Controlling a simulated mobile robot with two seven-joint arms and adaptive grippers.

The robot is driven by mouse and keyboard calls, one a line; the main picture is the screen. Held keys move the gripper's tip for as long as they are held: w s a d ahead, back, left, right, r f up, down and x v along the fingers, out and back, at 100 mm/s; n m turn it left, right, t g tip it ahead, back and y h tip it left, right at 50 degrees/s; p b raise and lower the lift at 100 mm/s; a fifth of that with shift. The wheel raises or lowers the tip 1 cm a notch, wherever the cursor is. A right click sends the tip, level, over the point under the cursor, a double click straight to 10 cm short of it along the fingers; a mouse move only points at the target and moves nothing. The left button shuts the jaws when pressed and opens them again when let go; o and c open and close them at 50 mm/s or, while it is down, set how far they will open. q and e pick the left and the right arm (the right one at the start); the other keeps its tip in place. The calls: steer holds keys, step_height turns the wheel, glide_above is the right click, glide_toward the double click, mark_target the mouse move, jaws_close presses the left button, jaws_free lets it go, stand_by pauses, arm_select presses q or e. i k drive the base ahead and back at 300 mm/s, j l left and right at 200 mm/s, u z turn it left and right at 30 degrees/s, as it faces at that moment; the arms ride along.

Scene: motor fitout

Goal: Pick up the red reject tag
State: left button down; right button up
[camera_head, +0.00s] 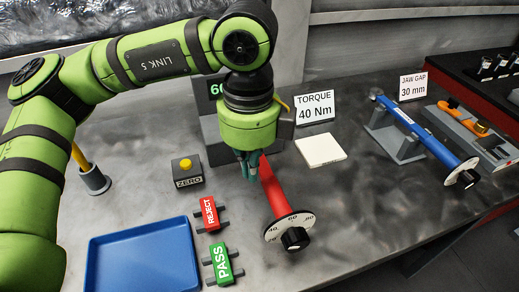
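The red reject tag (209,212) lies on a small dark holder on the grey bench, lettered REJECT in white. It is left of the red torque wrench and above the green pass tag (222,262). My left gripper (248,168) points down, up and right of the reject tag and apart from it in the picture. Its fingers show small and dark beside the red wrench handle (270,185); I cannot tell whether they are open or touch the handle. My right gripper is not in view.
A blue tray (97,247) lies left of the tags. A ZERO button box (188,173) stands above them. The red wrench's dial (289,226) is to their right. A white pad (320,150), a blue wrench (425,138) and signs stand farther right. Bench room right of the dial is clear.

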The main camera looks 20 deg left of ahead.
mark_target(211, 221)
steer(key=k, duration=1.5)
